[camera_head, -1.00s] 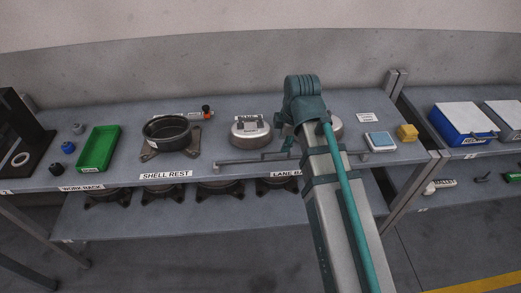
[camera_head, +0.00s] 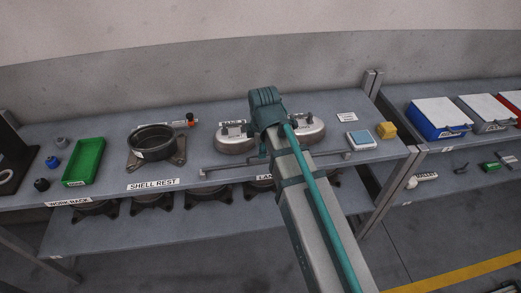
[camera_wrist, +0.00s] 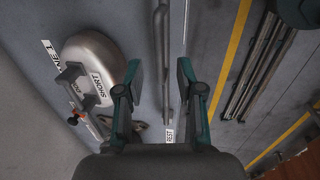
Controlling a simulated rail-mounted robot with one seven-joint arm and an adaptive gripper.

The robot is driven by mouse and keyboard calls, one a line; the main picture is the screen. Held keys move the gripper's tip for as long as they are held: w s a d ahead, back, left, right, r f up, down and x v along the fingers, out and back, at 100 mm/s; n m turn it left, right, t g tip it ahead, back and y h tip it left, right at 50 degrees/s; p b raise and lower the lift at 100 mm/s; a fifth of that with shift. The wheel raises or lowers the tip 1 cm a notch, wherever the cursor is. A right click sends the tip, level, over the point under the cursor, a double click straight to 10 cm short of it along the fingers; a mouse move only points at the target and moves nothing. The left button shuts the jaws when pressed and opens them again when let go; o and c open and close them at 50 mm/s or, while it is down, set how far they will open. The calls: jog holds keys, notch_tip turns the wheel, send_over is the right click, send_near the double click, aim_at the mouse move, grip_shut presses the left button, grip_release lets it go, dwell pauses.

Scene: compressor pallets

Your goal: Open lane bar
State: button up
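The lane bar (camera_head: 222,166) is a thin grey bar along the front of the middle shelf, before two silver compressor domes. In the wrist view the bar (camera_wrist: 162,50) runs up the picture between my fingertips. My gripper (camera_wrist: 160,75) is open, one teal finger on each side of the bar, with gaps showing. I cannot tell whether the fingers reach down to its height. In the head view my arm hides the bar's middle and most of my gripper. A dome marked SHORT (camera_wrist: 95,70) lies left of my gripper in the wrist view.
A black shell (camera_head: 153,142) sits on the shell rest at left, near a green tray (camera_head: 84,162). Several dark parts fill the lower shelf (camera_head: 120,229).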

jog(key=shift+w+f, duration=0.15)
jog(key=shift+f, duration=0.55)
jog(key=shift+w+f, duration=0.1)
jog(key=shift+f, duration=0.55)
grip_shut()
